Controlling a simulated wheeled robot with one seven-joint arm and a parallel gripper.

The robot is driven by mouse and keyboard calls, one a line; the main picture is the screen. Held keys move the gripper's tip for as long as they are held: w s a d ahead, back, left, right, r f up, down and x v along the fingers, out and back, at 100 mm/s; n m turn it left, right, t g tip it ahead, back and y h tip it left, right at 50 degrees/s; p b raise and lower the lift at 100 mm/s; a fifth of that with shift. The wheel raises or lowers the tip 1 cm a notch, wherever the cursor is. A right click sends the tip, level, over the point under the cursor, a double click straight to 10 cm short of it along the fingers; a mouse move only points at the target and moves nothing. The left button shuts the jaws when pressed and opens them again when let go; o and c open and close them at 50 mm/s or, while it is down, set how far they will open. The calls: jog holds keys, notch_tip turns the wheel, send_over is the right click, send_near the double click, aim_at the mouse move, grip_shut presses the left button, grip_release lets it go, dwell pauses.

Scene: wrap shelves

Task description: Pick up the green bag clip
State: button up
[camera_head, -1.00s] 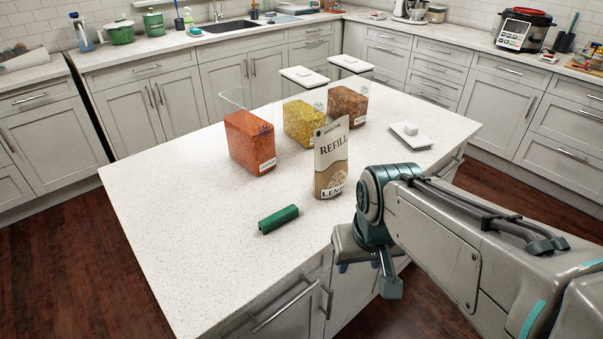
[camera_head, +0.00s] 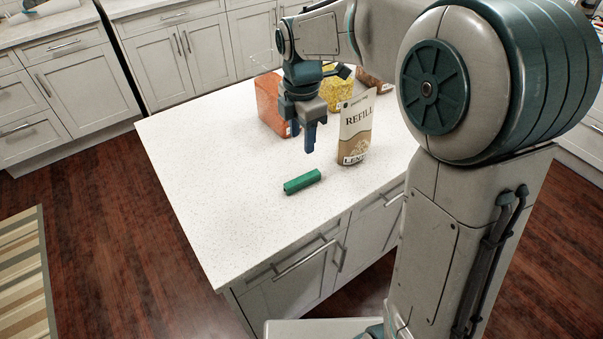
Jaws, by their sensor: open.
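The green bag clip (camera_head: 302,182) lies on the white speckled island top (camera_head: 200,160), near its front edge, in the head view. It is a short bar lying slightly aslant, fully visible. My gripper (camera_head: 312,150) hangs above the island, pointing down, a little behind and above the clip in the picture. Its dark blue fingers are open and empty, apart from the clip. How high they are above the top is hard to tell.
A refill pouch (camera_head: 355,128) stands upright just right of my gripper. Behind stand an orange-filled container (camera_head: 268,105), a yellow-filled one (camera_head: 338,92) and a brown one, partly hidden by my arm. The left of the island is clear. A striped rug (camera_head: 25,275) lies on the floor.

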send_over(302, 178)
notch_tip(302, 178, down, 8)
jog(key=shift+a+f, duration=0.15)
jog(key=shift+f, duration=0.1)
jog(key=shift+d+f+p, duration=0.2)
jog(key=shift+f+p, duration=0.5)
jog(key=shift+f, duration=1.95)
grip_shut()
